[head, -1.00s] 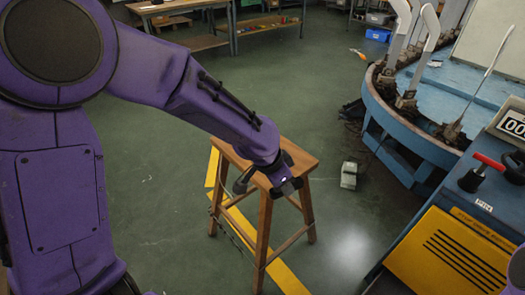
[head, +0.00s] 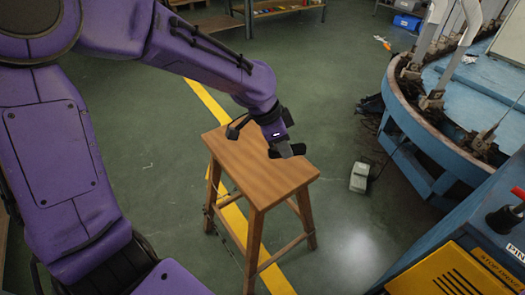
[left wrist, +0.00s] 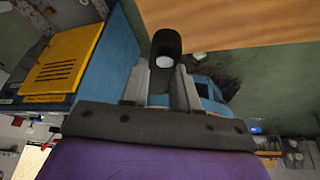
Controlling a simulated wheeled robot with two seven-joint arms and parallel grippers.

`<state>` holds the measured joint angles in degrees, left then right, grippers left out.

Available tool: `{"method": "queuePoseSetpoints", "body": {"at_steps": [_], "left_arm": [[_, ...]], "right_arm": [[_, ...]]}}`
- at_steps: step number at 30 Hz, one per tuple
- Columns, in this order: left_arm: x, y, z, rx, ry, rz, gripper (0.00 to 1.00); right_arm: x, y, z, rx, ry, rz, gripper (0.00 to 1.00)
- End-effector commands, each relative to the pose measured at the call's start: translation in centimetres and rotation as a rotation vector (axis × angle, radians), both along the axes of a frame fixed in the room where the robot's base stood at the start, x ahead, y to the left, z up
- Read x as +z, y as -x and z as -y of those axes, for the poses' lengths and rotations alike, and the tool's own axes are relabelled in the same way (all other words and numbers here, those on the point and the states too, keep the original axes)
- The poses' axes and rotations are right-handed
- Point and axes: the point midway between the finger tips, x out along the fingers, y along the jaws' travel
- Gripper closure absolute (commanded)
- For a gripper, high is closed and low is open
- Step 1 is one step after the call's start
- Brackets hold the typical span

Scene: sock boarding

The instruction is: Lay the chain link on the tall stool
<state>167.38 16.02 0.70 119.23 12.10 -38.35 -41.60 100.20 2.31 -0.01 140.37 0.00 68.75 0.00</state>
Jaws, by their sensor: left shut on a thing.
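The tall wooden stool (head: 245,175) stands on the floor in the middle of the head view, its square top bare apart from where my gripper overlaps it. My left gripper (head: 286,149) points down at the far right edge of the top. It is shut on a dark thing, apparently the chain link (left wrist: 166,42), a black rounded piece with a pale round spot between the fingers (left wrist: 163,85) in the left wrist view. The wooden top (left wrist: 235,18) shows close beside it there. I cannot tell whether the link touches the wood. My right gripper is not in view.
A round blue machine (head: 412,150) with upright arms stands at the right. A yellow panel (head: 450,275) is at the lower right. A small grey pedal box (head: 359,177) is on the floor right of the stool. A workbench (head: 285,10) is at the back.

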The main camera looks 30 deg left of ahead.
Motion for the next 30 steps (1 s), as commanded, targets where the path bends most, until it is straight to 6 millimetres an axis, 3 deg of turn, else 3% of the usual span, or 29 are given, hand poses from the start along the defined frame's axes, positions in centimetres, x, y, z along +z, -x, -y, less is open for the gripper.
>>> {"method": "queuePoseSetpoints", "body": {"at_steps": [5,10,17,22,30], "left_arm": [[-2.6,-1.7,-5.0,0.006,0.003,-0.002,1.00],[-6.1,-2.6,-7.5,0.001,0.001,-0.001,1.00],[-8.0,-3.3,-9.0,-0.002,0.001,-0.001,1.00],[-11.0,-3.3,-9.0,-0.003,0.000,-0.001,1.00],[-11.1,-3.3,-9.0,-0.003,0.000,0.002,1.00]], "right_arm": [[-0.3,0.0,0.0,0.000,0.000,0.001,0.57],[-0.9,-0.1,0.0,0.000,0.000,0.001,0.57],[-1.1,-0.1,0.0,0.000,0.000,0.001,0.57],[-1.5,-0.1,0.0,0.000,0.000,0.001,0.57],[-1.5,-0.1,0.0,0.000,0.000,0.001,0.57]]}}
